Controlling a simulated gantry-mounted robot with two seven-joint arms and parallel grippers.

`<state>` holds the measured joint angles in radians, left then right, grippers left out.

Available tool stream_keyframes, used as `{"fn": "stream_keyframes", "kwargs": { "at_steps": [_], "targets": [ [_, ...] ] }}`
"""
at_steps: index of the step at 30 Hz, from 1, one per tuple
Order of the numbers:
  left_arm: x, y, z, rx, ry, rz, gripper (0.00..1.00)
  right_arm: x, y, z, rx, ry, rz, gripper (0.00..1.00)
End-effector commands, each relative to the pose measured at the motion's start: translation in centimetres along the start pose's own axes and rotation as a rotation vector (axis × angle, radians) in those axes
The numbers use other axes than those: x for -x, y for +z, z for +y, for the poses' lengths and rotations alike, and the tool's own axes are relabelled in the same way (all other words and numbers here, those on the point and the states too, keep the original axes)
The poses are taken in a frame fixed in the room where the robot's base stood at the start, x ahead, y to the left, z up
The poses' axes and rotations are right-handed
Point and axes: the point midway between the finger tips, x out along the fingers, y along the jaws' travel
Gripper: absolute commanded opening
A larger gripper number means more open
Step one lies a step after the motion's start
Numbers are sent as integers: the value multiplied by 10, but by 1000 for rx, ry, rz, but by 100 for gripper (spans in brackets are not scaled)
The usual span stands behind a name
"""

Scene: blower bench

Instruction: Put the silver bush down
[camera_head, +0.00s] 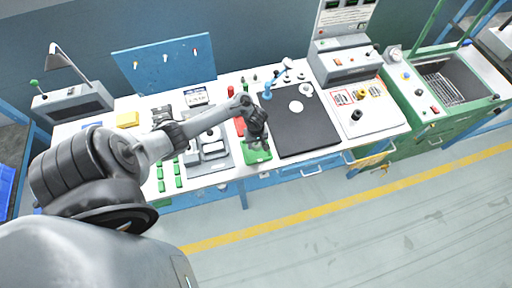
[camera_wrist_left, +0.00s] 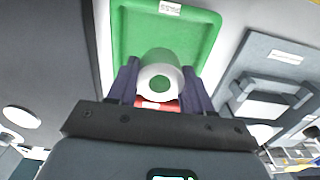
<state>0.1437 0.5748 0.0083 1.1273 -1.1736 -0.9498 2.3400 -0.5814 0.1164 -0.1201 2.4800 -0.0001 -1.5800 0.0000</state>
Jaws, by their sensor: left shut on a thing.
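My left gripper (camera_head: 257,138) is over the green tray (camera_head: 258,156) on the bench, beside the left edge of the black mat. In the left wrist view my left gripper (camera_wrist_left: 160,82) is shut on the silver bush (camera_wrist_left: 160,62), a short pale cylinder with a round hole. Green shows through the hole. The green tray (camera_wrist_left: 200,30) lies behind the bush in that view, with a white label on its far rim. I cannot tell whether the bush touches the tray. In the head view the gripper hides the bush. My right gripper is not in view.
The black mat (camera_head: 313,134) holds white round parts at its back. A blue pegboard (camera_head: 165,65) stands behind.

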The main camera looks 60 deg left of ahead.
Motion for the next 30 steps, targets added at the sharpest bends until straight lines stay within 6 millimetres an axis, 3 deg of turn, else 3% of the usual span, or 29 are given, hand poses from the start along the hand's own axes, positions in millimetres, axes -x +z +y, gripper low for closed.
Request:
{"fn": "stream_keyframes", "kwargs": {
  "at_steps": [8, 22, 23, 27, 30],
  "targets": [
    [-34, 0, 0, 0, -1, 0, 10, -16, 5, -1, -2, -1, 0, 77],
    [-39, 0, 0, 1, 0, -1, 10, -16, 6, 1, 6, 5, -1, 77],
    [-40, 0, 0, 1, -1, -1, 52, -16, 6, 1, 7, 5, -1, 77],
    [-40, 0, 0, 0, -1, -1, 73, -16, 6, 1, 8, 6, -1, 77],
    [-40, 0, 0, 0, -1, -1, 76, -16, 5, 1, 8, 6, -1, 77]
  ]
}}
